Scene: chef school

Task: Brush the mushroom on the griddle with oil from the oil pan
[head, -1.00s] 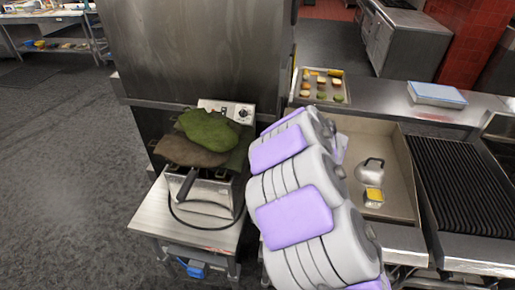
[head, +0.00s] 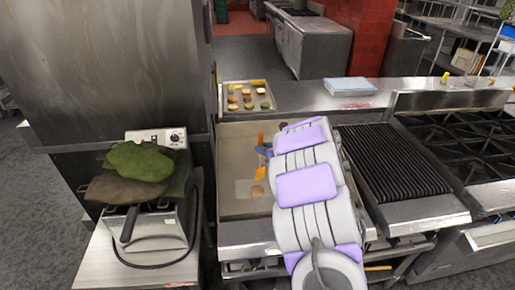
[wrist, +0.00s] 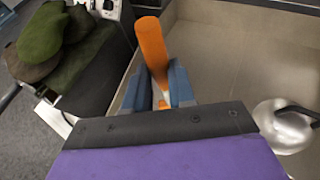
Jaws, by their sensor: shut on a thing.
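My gripper (head: 264,152) is over the left half of the flat steel griddle (head: 238,139). Its blue-grey fingers (wrist: 160,90) are shut on an orange handle (wrist: 152,45), which stands up between them and looks like the brush's; it also shows in the head view (head: 260,139). The brush's lower end is hard to make out. I cannot tell whether that patch is the oil pan. My arm hides the griddle's right part.
A shiny metal dome with a handle (wrist: 285,125) is right of my gripper. A tray of food pieces (head: 247,107) lies behind the griddle. Left is a fryer (head: 155,230) under green and brown mitts (head: 139,161). Right are a ribbed grill (head: 395,165) and burners (head: 460,135).

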